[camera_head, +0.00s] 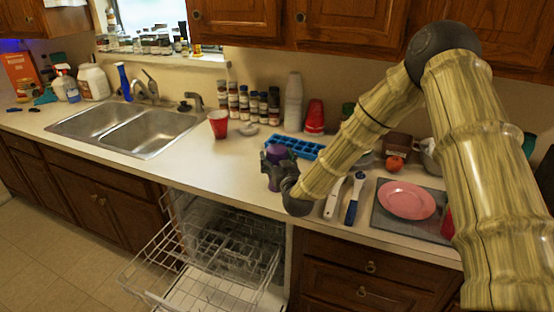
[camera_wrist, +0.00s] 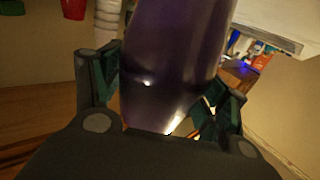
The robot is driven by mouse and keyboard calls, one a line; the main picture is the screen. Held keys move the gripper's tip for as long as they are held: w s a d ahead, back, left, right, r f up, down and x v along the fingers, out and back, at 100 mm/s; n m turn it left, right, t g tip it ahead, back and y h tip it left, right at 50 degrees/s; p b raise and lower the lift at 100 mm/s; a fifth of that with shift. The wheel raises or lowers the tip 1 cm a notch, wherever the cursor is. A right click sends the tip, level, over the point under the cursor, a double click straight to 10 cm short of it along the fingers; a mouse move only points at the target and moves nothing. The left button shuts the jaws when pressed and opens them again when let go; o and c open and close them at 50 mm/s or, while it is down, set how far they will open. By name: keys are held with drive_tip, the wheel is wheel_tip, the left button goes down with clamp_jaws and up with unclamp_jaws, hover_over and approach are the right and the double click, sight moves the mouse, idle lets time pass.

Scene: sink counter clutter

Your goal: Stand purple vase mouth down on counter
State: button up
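The purple vase (camera_head: 275,154) is above or on the counter near its front edge, and the dark gripper partly covers it. My gripper (camera_head: 278,170) is around the vase, with the wrist in front and to the right. In the wrist view the glossy dark purple vase (camera_wrist: 175,65) fills the middle between the two fingers of my gripper (camera_wrist: 165,95). The fingers appear to press on its sides. The vase's mouth is not clearly seen, so I cannot tell which end is up. Whether its lower end touches the counter is hidden.
The counter (camera_head: 225,165) is clear left of the vase. A blue ice tray (camera_head: 295,146) lies close behind it. A red cup (camera_head: 218,124) stands behind left, near the sink (camera_head: 130,125). Utensils (camera_head: 353,200) and a pink plate (camera_head: 406,200) lie right. An open dishwasher (camera_head: 215,260) is below.

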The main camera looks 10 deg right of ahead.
drive_tip(key=shift+o, duration=1)
drive_tip(key=s, duration=1.2)
drive_tip(key=shift+d, duration=0.35)
